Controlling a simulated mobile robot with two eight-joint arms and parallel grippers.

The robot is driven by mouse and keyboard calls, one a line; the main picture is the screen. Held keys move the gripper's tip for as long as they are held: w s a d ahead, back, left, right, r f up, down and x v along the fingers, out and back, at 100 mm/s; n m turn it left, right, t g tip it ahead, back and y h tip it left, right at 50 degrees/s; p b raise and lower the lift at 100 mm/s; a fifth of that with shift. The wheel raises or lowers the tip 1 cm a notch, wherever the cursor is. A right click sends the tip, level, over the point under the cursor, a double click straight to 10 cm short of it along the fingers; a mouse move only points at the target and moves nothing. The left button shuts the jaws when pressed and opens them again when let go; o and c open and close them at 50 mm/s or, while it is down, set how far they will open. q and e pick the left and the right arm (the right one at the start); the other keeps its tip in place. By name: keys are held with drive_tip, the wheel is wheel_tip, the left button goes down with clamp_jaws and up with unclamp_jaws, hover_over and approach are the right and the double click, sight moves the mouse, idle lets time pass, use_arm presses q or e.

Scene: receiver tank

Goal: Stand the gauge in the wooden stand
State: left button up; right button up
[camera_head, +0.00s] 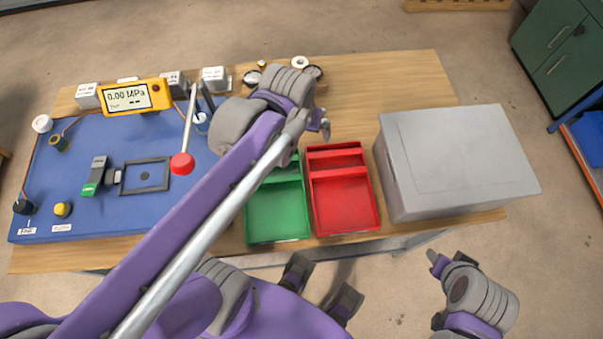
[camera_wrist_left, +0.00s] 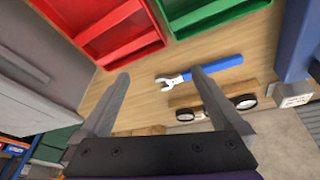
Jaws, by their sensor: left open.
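My right gripper (camera_head: 440,263) is low at right, off the bench.
A blue-handled wrench (camera_wrist_left: 205,71) lies on the bench near the left fingers. A green tray (camera_head: 277,212), a red tray (camera_head: 345,204) and a large grey box (camera_head: 455,160) occupy the front and right. A blue panel (camera_head: 100,215) with a yellow meter (camera_head: 133,97) and red-knobbed lever (camera_head: 182,163) fills the left.

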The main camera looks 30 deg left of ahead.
use_arm(q)
drive_tip(key=s+d+f+m, duration=0.1)
drive_tip(key=s+f, duration=0.1)
drive_tip(key=s+d+f+m+t, duration=0.1)
drive_tip(key=s+f, duration=0.1)
drive_tip(key=s, duration=0.1)
drive_tip(key=s+d+f+m, duration=0.1)
drive_tip(key=s+f, duration=0.1)
drive_tip(key=shift+s+d+m, duration=0.3)
drive_tip(key=shift+s+d, duration=0.05)
drive_tip(key=shift+d, duration=0.05)
